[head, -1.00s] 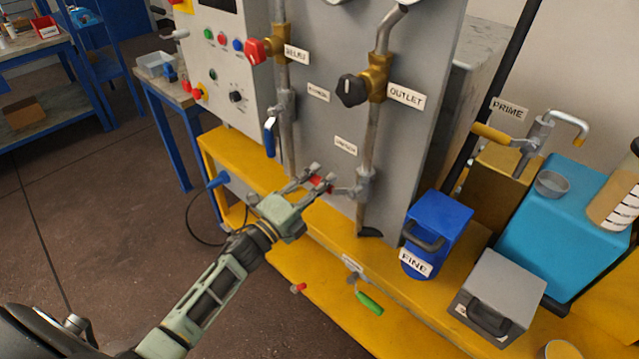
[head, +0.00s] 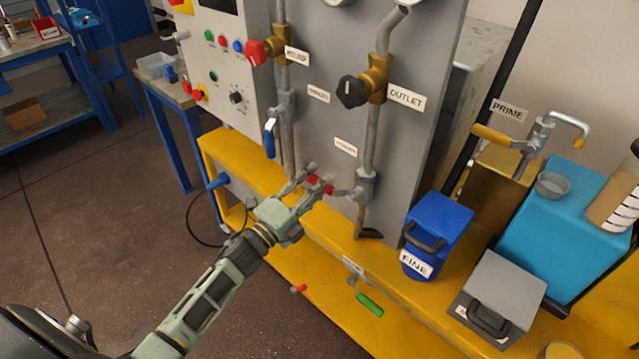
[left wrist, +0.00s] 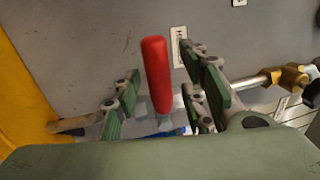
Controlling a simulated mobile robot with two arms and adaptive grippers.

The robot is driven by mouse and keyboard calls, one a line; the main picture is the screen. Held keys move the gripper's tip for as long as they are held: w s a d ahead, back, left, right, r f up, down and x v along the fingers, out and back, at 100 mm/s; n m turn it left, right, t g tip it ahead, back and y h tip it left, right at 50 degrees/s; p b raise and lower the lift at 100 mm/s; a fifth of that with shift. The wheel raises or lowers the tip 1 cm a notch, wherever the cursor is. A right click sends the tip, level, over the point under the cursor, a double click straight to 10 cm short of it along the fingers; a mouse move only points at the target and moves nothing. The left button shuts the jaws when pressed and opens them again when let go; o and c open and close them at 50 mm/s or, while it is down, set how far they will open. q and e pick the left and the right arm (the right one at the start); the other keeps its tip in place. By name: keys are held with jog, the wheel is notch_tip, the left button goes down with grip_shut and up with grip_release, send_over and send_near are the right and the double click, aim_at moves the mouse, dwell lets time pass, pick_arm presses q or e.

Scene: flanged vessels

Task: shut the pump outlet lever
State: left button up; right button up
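A lever with a red handle (head: 327,188) sticks out to the left from a valve (head: 365,187) low on the right-hand pipe of the grey panel. My left gripper (head: 320,175) is at this handle, its fingers on either side of it. In the left wrist view the red handle (left wrist: 157,75) stands between the two fingers of the left gripper (left wrist: 160,95), with a gap visible on both sides, so the gripper looks open. The handle's lower end is partly hidden behind the gripper body. My right gripper is not in view.
A black knob (head: 352,91) beside the OUTLET label (head: 406,97) sits above on the same pipe. A blue FINE box (head: 437,222) and a grey box (head: 500,287) stand at right on the yellow base.

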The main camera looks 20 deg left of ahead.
pick_arm(q)
jog(key=v, duration=1.1)
jog(key=shift+s+f, duration=0.1)
jog(key=shift+f, duration=0.05)
jog(key=s+a+f+n+g+y, duration=0.1)
jog(key=s+f+n+g+y, duration=0.2)
jog(key=f, duration=0.8)
jog(key=s+f+n+g+y+p, duration=0.15)
jog(key=s+f+n, duration=0.3)
jog(key=f, duration=0.65)
jog(key=s+a+f+n+g+y+b, duration=0.1)
jog(key=s+f+n+g+y, duration=0.3)
jog(key=f, duration=0.7)
jog(key=s+d+f+n+g, duration=0.2)
jog(key=s+f, duration=0.4)
jog(key=s, duration=0.3)
jog(key=s+d+f+n+g+h+p, duration=0.1)
jog(key=s+d+f+n+g, duration=0.1)
jog(key=s+f, duration=0.4)
jog(key=s+d+f+n+g, duration=0.3)
jog(key=s+f+n+g, duration=0.1)
jog(key=s, duration=1)
notch_tip(320, 180, down, 2)
jog(key=shift+s+f+g, duration=0.1)
jog(key=shift+s+g, duration=0.1)
jog(key=shift+g, duration=0.35)
jog(key=shift+h, duration=0.25)
